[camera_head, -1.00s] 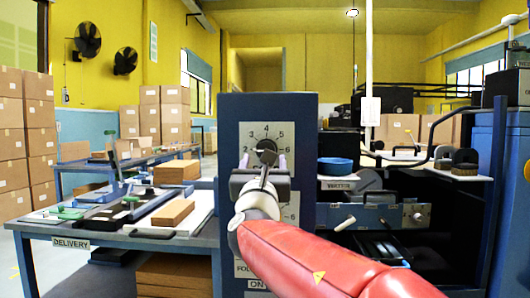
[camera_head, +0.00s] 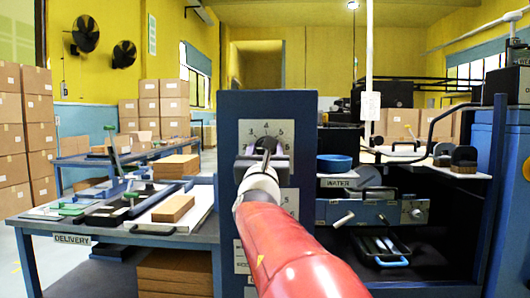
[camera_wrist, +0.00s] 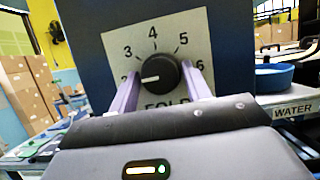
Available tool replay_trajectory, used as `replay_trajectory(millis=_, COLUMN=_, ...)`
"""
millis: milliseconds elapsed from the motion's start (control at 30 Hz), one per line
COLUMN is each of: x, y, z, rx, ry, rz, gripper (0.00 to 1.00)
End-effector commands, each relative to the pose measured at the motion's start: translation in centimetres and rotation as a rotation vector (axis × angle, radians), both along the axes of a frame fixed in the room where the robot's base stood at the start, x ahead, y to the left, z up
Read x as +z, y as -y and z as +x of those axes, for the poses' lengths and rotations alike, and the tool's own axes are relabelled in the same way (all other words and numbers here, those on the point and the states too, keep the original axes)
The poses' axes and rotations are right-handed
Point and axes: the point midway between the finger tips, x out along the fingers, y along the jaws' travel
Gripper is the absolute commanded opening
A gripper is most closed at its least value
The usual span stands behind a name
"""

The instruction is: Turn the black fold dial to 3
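The black fold dial (camera_wrist: 158,75) sits on a pale plate with printed numbers, on a dark blue panel. In the wrist view its white pointer line points left, at about the 2 and below the 3. The dial's top also shows in the head view (camera_head: 266,143), mostly hidden behind my gripper. My gripper (camera_wrist: 162,80) is open, with one pale purple finger on each side of the dial. The fingertips are close to the dial's sides; I cannot tell whether they touch it. The FOLD label is partly hidden below the dial.
Lower controls on the blue panel (camera_head: 229,190) are mostly hidden by my red arm. A delivery table (camera_head: 105,234) with boards and a brown block stands left. A blue bowl (camera_head: 334,163) and the WATER shelf are right of the panel.

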Motion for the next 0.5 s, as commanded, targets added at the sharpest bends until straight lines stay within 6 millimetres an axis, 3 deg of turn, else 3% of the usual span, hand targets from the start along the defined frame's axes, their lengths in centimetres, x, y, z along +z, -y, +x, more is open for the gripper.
replay_trajectory(millis=100, x=-0.01, y=-0.01, z=-0.01, rx=0.000, ry=0.000, rz=0.000, gripper=0.25)
replay_trajectory(millis=500, x=-0.10, y=-0.05, z=-0.01, rx=0.001, ry=0.005, rz=0.109, gripper=0.25)
